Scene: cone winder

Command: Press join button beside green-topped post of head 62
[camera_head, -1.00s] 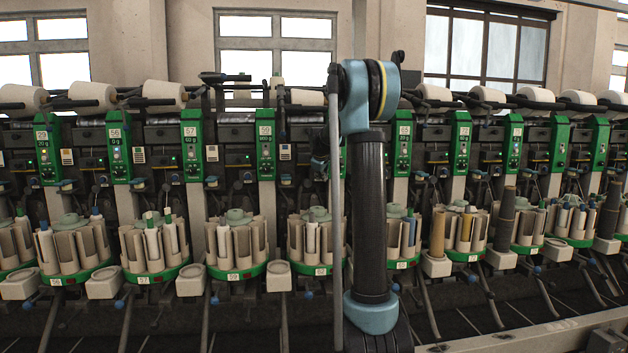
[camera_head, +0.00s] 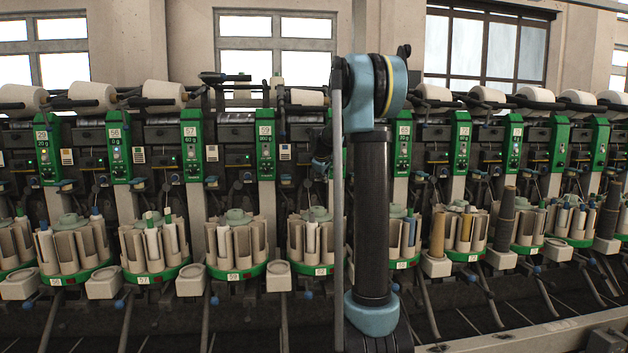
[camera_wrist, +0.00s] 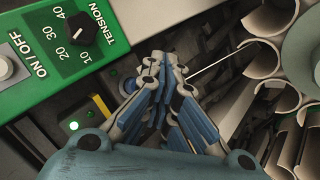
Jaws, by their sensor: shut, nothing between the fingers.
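My gripper (camera_wrist: 163,65) is shut and empty in the wrist view, its fingertips close together. To its left is a green panel (camera_wrist: 75,62) with a tension dial (camera_wrist: 78,25) and a pale on/off button (camera_wrist: 6,68). Below this panel, left of the fingers, are a lit green light (camera_wrist: 73,125) and a small yellow part (camera_wrist: 100,106). I cannot tell which of these is the join button. No head number is legible there. In the head view my arm covers most of one green-topped post (camera_head: 343,150), and my gripper is mostly hidden.
The green-topped post marked 59 (camera_head: 266,150) stands left of my arm, and another (camera_head: 403,150) stands right. Bobbin holders (camera_head: 235,240) line the machine below. In the wrist view, pale curved holders (camera_wrist: 262,60) and a thin rod (camera_wrist: 222,62) lie right of the fingers.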

